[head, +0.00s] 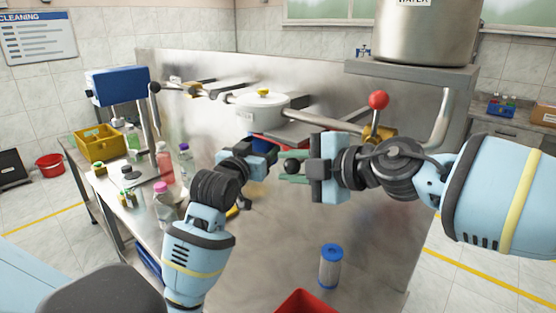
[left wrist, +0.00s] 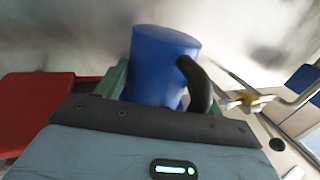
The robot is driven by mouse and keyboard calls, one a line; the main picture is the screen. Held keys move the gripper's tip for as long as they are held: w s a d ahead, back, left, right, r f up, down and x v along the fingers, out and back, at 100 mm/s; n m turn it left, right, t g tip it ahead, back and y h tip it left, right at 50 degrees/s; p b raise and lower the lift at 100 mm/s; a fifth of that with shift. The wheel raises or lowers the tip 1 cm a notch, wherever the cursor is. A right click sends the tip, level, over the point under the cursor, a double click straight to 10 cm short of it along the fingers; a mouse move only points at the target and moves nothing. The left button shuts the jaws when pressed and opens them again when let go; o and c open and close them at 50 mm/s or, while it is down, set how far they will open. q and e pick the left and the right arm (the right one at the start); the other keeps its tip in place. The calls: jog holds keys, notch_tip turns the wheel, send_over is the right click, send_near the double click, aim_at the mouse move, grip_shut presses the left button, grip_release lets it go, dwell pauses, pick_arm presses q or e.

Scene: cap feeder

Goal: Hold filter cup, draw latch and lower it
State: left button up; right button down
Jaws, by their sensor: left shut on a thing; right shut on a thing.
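The blue filter cup (left wrist: 165,60) is between the fingers of my left gripper (left wrist: 155,85) in the left wrist view, and the gripper is shut on it. A dark curved piece (left wrist: 196,85) stands against the cup's right side. In the head view my left gripper (head: 268,155) is below the white capped housing (head: 263,108), and only a little blue of the cup shows there. My right gripper (head: 290,168) comes from the right, just beside the left one. It is shut on the black latch knob (head: 292,166). The latch's shaft is mostly hidden.
A red-ball lever (head: 378,101) stands above my right gripper. A blue-ended cartridge (head: 330,268) and a red bin (head: 304,304) are below, in front of the steel panel (head: 345,220). Bottles (head: 163,160) and a yellow crate (head: 97,147) stand on the left bench.

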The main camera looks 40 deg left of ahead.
jog(key=d, duration=0.3)
jog(key=shift+s+d+f, duration=0.1)
jog(key=shift+d, duration=0.05)
jog(key=c, duration=1.5)
grip_release()
jog(key=shift+c, duration=0.2)
jog(key=o, duration=0.4)
jog(key=shift+d, duration=0.25)
jog(key=shift+a, duration=0.1)
jog(key=v, duration=1.2)
